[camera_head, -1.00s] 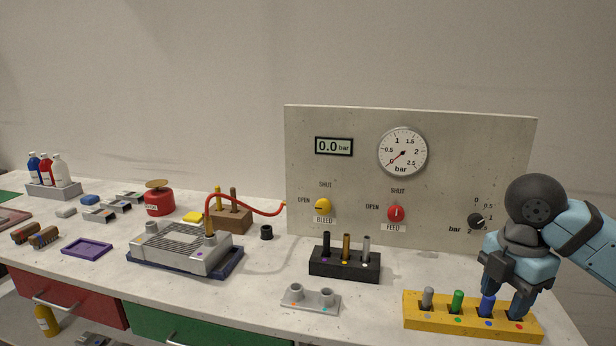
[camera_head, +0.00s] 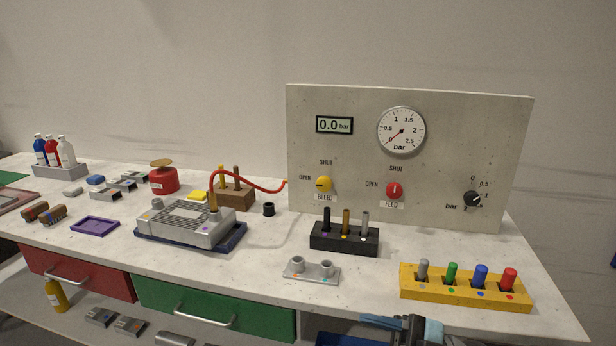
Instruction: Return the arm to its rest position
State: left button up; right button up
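My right arm shows only as a small part at the bottom edge of the head view, below the yellow block, in front of the bench's front edge. Its fingers cannot be made out there. My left gripper is not in view. The yellow block (camera_head: 415,289) holds four-colour pegs in a row: a grey peg (camera_head: 423,270), a green peg (camera_head: 452,273), a blue peg (camera_head: 480,276) and a red peg (camera_head: 509,279), all upright.
A gauge panel (camera_head: 440,170) stands at the back, with a yellow bleed knob (camera_head: 324,184) and a red feed knob (camera_head: 395,190). A black block (camera_head: 345,245) and a small grey holder (camera_head: 312,277) stand left of the yellow block. The bench's right end is clear.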

jog(key=w+d+f+m+t+h, duration=0.1)
jog(key=d+f+m+t+h, duration=0.2)
jog(key=f+m+t+h, duration=0.5)
jog(key=w+d+f+m+t+h, duration=0.1)
jog(key=d+f+m+t+h, duration=0.3)
jog(key=m+t, duration=0.65)
jog(key=s+d+f+m+g+h, duration=0.1)
jog(key=s+f+m+g+h, duration=0.15)
jog(key=s+f+g, duration=0.4)
jog(key=s+d+f+m+g+h, duration=0.1)
jog(key=s+f+h, duration=0.3)
jog(key=f, duration=0.6)
pick_arm(q)
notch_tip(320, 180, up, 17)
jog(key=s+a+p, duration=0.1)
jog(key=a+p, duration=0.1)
jog(key=p, duration=2.4)
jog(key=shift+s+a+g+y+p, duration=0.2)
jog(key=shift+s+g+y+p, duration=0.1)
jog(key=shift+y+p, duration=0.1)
pick_arm(e)
notch_tip(320, 180, up, 17)
jog(key=s+d, duration=0.1)
jog(key=d, duration=0.1)
jog(key=shift+r+g+h, duration=0.15)
jog(key=shift+g+h, duration=0.2)
jog(key=shift+g, duration=0.05)
jog(key=shift+s+d, duration=0.1)
